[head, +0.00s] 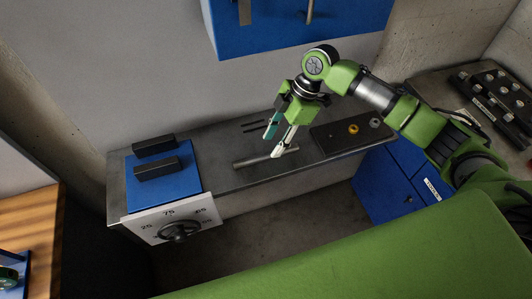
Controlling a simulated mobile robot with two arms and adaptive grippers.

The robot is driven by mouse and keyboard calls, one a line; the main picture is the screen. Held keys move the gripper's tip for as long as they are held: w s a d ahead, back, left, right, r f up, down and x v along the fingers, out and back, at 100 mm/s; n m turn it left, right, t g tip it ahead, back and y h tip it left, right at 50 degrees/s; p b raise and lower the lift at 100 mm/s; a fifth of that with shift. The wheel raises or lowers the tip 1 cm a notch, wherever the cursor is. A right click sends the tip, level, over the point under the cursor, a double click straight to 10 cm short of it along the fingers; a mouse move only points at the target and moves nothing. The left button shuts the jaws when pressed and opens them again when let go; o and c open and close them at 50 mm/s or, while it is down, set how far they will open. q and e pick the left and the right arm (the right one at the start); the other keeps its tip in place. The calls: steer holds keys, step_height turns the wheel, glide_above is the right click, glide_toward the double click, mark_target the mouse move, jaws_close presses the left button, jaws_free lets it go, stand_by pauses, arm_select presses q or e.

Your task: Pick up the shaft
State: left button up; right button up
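The shaft (252,162) is a grey metal rod lying on the dark metal bench (226,180), left of the dark tray. My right gripper (273,146) is above the bench at the shaft's right part, pointing down. Its teal finger and its pale finger are spread apart, with a gap between the tips. The pale fingertip overlaps the shaft in the picture and hides a little of it; I cannot tell whether they touch. My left gripper is not in view.
A blue block with two black bars (157,166) and a dial panel (166,219) stands left of the shaft. A dark tray (333,138) with a yellow ring (353,129) and a grey ring (375,123) lies right. A blue cabinet (290,35) hangs above.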

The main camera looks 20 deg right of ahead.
mark_target(268, 154)
steer(key=p+x, duration=0.1)
steer(key=x, duration=0.2)
steer(key=shift+a+f, duration=0.15)
steer(key=shift+f, duration=0.15)
steer(key=shift+a+f, duration=0.15)
steer(key=shift+f, duration=0.4)
jaws_close()
steer(key=shift+r, duration=0.15)
steer(key=shift+w+r+b, duration=0.1)
steer(key=shift+r+b, duration=0.3)
steer(key=shift+r, duration=0.1)
step_height(268, 154, up, 2)
steer(key=shift+a+r+b, duration=0.1)
steer(key=shift+r+b, duration=0.05)
steer(key=shift+b, duration=0.4)
steer(key=s+a+r+b, duration=0.3)
steer(key=s+a+r, duration=0.3)
steer(key=s+r, duration=0.3)
steer(key=s, duration=0.3)
steer(key=shift+s+a+r, duration=0.2)
steer(key=shift+a+r, duration=0.15)
